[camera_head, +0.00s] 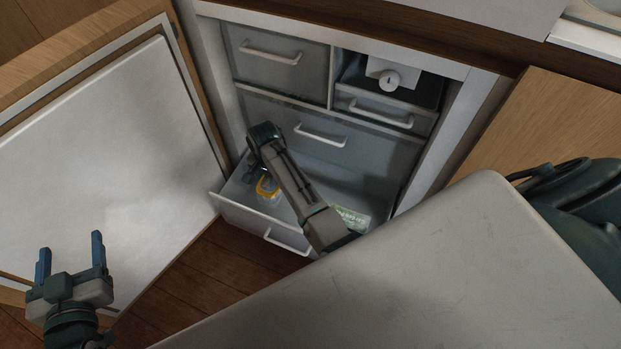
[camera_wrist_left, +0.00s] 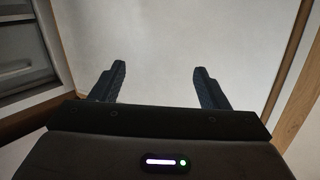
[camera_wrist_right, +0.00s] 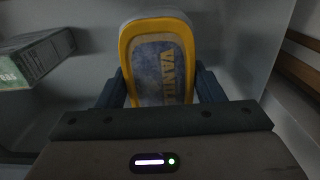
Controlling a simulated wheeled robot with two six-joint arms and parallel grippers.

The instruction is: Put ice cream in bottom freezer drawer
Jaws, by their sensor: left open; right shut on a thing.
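The ice cream is a tub with a yellow rim and a "VANILLA" label (camera_wrist_right: 165,65). In the head view the tub (camera_head: 267,187) is inside the pulled-out bottom freezer drawer (camera_head: 255,222), near its left end. My right gripper (camera_wrist_right: 160,92) is shut on the tub, one finger on each side. In the head view my right wrist hides its fingers. Whether the tub touches the drawer floor I cannot tell. My left gripper (camera_head: 71,262) is open and empty in front of the freezer door; its spread fingers also show in the left wrist view (camera_wrist_left: 158,85).
A green and white box (camera_head: 352,217) lies in the bottom drawer, right of the tub; it also shows in the right wrist view (camera_wrist_right: 35,58). The white freezer door (camera_head: 120,150) stands open at left. Upper drawers (camera_head: 300,125) sit above; the top right compartment (camera_head: 392,75) is open-fronted.

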